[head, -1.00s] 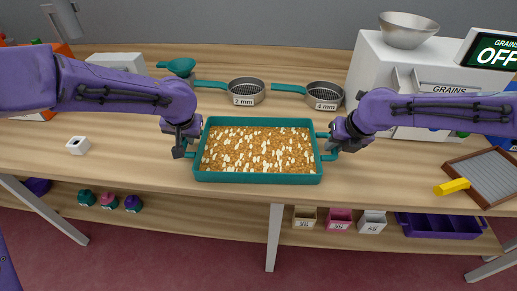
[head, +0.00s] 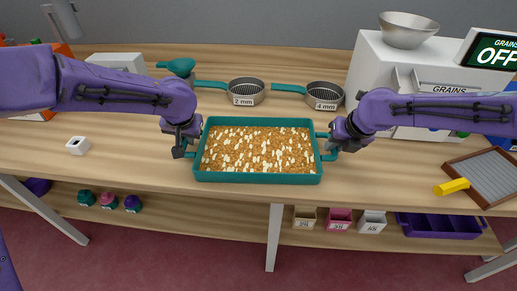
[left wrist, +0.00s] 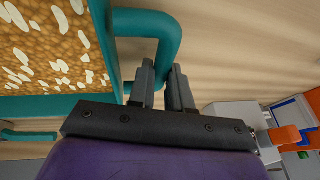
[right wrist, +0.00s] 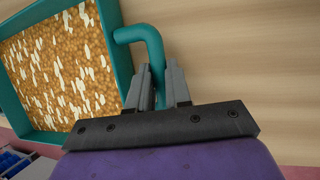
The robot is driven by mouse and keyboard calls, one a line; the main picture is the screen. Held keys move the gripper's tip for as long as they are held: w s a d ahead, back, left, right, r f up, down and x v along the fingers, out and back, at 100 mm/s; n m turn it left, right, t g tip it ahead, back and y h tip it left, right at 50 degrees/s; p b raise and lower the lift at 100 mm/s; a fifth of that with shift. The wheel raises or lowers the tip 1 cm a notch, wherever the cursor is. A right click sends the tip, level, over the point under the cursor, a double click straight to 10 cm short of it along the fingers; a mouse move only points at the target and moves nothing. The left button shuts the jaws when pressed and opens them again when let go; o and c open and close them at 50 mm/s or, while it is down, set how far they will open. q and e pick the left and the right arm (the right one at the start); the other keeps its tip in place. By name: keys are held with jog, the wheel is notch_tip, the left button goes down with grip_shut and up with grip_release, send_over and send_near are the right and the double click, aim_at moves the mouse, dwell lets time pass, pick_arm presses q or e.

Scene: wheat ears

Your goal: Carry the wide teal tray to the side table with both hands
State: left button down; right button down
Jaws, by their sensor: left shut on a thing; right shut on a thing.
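The wide teal tray (head: 258,177) is at the front middle of the wooden workbench, filled with brown grain and pale flecks. It looks level; whether it touches the bench I cannot tell. My left gripper (head: 182,152) is shut on the tray's left handle, and the left wrist view shows the fingers (left wrist: 164,85) on the teal handle (left wrist: 165,40). My right gripper (head: 333,153) is shut on the right handle, and the right wrist view shows its fingers (right wrist: 160,85) on that handle (right wrist: 153,45). No side table can be made out.
Two sieves, 2 mm (head: 245,92) and 4 mm (head: 323,96), lie behind the tray. A white grain machine (head: 372,75) with a metal bowl (head: 408,30) stands back right. A framed screen board (head: 490,177) lies right, a small white cube (head: 78,146) left. Bins (head: 340,220) sit on the lower shelf.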

pick_arm(q)
jog(key=shift+w+r, duration=0.1)
jog(key=shift+r, duration=0.05)
pick_arm(e)
jog(key=shift+r, duration=0.2)
